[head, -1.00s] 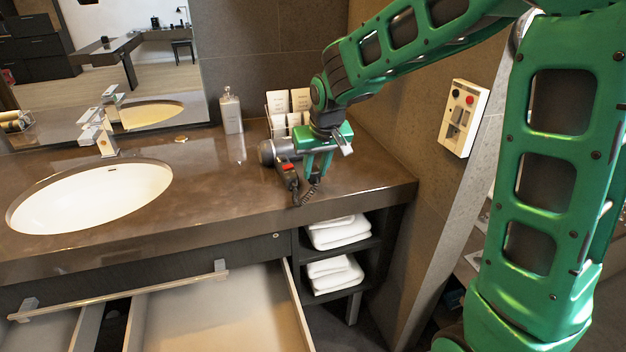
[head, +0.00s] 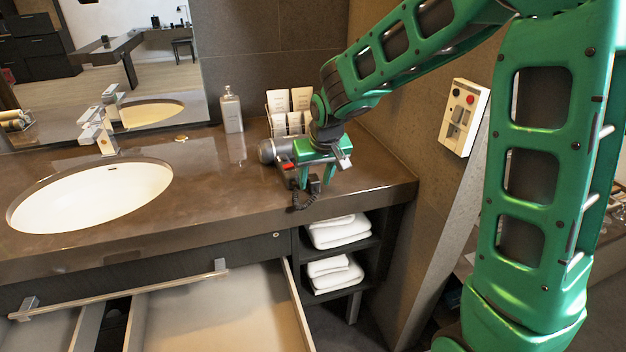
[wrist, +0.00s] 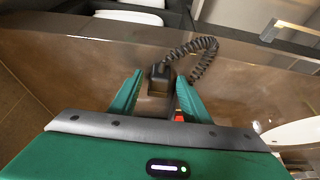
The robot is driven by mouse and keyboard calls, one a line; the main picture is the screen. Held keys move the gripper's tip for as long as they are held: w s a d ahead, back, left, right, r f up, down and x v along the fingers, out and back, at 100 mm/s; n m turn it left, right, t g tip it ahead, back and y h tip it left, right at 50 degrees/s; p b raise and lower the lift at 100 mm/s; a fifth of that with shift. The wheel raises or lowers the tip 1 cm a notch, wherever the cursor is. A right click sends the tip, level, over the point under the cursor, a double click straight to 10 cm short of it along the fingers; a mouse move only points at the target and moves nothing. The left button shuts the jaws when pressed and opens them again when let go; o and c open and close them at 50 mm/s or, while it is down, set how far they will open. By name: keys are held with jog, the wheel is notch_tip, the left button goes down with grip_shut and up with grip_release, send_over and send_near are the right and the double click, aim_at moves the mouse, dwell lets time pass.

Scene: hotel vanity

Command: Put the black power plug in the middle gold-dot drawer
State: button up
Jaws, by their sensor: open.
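The black power plug (wrist: 160,76) sits at the counter's front edge area in the wrist view, between the two green fingers of my gripper (wrist: 158,88). The fingers are apart, and I cannot tell whether they touch it. A coiled black cord (wrist: 203,50) runs from the plug. In the head view my gripper (head: 317,178) points down over the plug (head: 314,187), which is partly hidden. An open drawer (head: 215,315) with a pale, empty-looking inside is below the counter, left of the gripper. I cannot make out a gold dot on it.
A grey hair dryer (head: 267,152) with a red switch lies beside my gripper. A card rack (head: 290,122) and a bottle (head: 232,112) stand behind. The sink (head: 90,195) is left. Towels (head: 338,232) lie on shelves below. The wall is close on the right.

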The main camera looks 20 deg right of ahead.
jog(key=v, duration=1.2)
jog(key=s+d+f+m+g+h, duration=0.1)
jog(key=s+d+m, duration=0.1)
jog(key=s+d, duration=0.65)
jog(key=s+d+f+m+g, duration=0.2)
jog(key=s+d, duration=0.6)
jog(key=s, duration=0.1)
jog(key=s+d+f+m, duration=0.1)
jog(key=s+f, duration=0.1)
jog(key=s, duration=0.5)
jog(key=s+d+f+m+g+y, duration=0.1)
jog(key=s, duration=0.6)
jog(key=shift+s+f, duration=0.3)
jog(key=shift+f, duration=0.05)
jog(key=shift+d, duration=0.1)
